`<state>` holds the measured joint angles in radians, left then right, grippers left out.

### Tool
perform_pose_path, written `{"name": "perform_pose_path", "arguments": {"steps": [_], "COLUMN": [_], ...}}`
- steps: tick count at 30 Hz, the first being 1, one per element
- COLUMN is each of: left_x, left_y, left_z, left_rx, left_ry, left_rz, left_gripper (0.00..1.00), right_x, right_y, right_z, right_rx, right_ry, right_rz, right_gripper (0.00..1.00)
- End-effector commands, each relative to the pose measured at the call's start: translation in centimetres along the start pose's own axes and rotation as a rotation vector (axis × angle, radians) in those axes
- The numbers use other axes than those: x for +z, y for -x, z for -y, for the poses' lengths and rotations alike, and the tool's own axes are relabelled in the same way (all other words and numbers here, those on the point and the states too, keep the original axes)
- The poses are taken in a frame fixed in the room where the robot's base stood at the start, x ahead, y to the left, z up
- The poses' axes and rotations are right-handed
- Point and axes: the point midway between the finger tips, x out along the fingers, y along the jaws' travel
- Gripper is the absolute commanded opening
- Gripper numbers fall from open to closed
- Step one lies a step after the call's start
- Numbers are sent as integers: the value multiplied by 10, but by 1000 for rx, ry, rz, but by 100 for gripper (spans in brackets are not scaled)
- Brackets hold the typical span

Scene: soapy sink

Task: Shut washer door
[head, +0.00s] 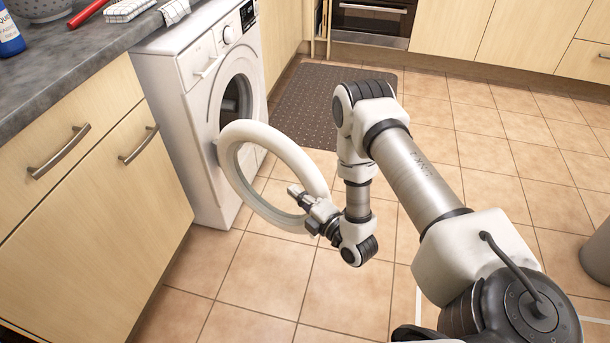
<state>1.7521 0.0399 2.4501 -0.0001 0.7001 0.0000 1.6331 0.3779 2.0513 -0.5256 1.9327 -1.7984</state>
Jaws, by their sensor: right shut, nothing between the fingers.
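The white washer (178,120) stands at the left under the grey counter. Its round door (262,132) is a white ring that stands wide open, swung out from the front on its left side. The dark drum opening (236,100) shows behind it. My right gripper (296,194) is shut and empty. Its tips are at the lower right part of the door ring, overlapping it in the picture; I cannot tell whether they touch it. My left gripper is not in view.
Wooden cabinets with handles (60,150) line the left side. A dark dotted mat (310,105) lies on the tiled floor beyond the door. A grey cylindrical bin (597,250) stands at the right edge. The tiled floor in the middle is clear.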

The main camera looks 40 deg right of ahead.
Motion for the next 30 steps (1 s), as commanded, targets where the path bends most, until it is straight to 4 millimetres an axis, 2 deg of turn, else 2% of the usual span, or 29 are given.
{"name": "perform_pose_path", "arguments": {"steps": [1,6,23,26,30], "left_x": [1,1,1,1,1], "left_y": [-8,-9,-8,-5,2], "left_z": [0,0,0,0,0], "left_rx": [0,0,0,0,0], "left_ry": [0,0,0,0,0], "left_rz": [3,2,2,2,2], "left_gripper": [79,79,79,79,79], "right_x": [6,32,43,51,72], "right_y": [-6,-11,-13,-13,-15], "right_z": [5,4,3,2,1], "right_rx": [2,1,-1,0,1], "right_ry": [0,-1,0,0,2], "right_rz": [5,3,-6,-22,-68], "right_gripper": [0,0,0,0,0]}}
